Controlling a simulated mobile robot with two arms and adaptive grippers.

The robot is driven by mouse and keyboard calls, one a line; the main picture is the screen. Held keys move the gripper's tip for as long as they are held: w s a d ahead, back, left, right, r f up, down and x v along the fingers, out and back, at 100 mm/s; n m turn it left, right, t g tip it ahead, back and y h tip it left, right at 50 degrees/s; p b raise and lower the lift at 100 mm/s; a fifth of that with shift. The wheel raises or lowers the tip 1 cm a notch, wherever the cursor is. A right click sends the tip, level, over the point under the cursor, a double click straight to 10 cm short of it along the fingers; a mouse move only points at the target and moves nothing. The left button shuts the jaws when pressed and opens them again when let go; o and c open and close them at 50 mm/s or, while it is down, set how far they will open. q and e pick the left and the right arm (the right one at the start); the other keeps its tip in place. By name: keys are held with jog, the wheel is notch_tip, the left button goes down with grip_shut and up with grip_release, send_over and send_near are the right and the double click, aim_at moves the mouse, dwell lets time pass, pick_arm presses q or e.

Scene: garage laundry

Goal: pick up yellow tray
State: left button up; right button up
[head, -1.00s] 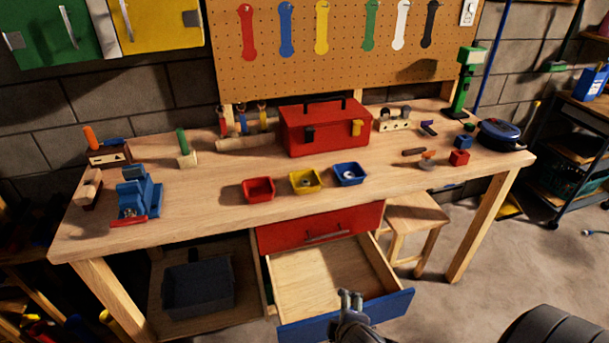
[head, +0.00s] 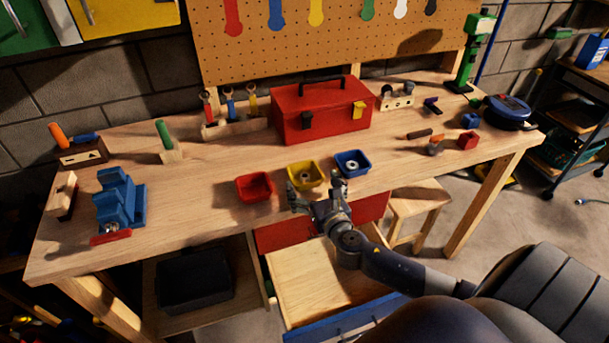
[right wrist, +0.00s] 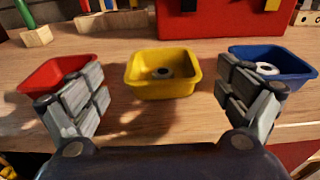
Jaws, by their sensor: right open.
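The yellow tray (head: 304,174) sits on the workbench near its front edge, between a red tray (head: 254,187) and a blue tray (head: 352,163). A round grey metal piece lies in it. My right gripper (head: 315,190) is open and empty just in front of the yellow tray. In the right wrist view, the yellow tray (right wrist: 163,76) is centred beyond the two spread fingers, apart from them. There the left finger overlaps the red tray (right wrist: 55,72) and the right finger overlaps the blue tray (right wrist: 275,62). My left gripper is not in view.
A red toolbox (head: 320,112) stands behind the trays. A blue vise (head: 120,200) is at the left of the workbench (head: 200,215). Below, an open drawer (head: 310,280) juts out under my right arm, beside a wooden stool (head: 415,200).

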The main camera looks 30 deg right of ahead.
aim_at(308, 176)
jog(key=shift+w+d+f, duration=0.15)
jog(key=shift+w, duration=0.4)
jog(key=shift+w+d+f, duration=0.1)
jog(key=shift+w+f, duration=0.05)
jog(key=shift+w, duration=0.2)
jog(key=shift+p+x, duration=0.3)
jog(key=shift+x, duration=1.95)
jog(key=shift+w+d+f, duration=0.15)
jog(key=shift+w+f, duration=0.1)
jog(key=shift+r, duration=0.1)
jog(key=shift+s, duration=0.1)
jog(key=c, duration=1.2)
jog(key=shift+r+p, duration=0.35)
jog(key=shift+r, duration=1.55)
pick_arm(q)
jog(key=shift+w+f+b, duration=0.55)
jog(key=shift+w+b, duration=0.35)
jog(key=shift+b, duration=0.4)
pick_arm(e)
jog(key=shift+d+f+v, duration=0.1)
jog(key=shift+f+v, duration=0.05)
jog(key=shift+v, duration=2.5)
jog(key=shift+d+f+v, duration=0.1)
jog(key=shift+f+v, duration=0.1)
jog(key=shift+v, duration=2.45)
jog(key=shift+d+f+v, duration=0.1)
jog(key=shift+f+v, duration=0.05)
jog(key=shift+v, duration=2.5)
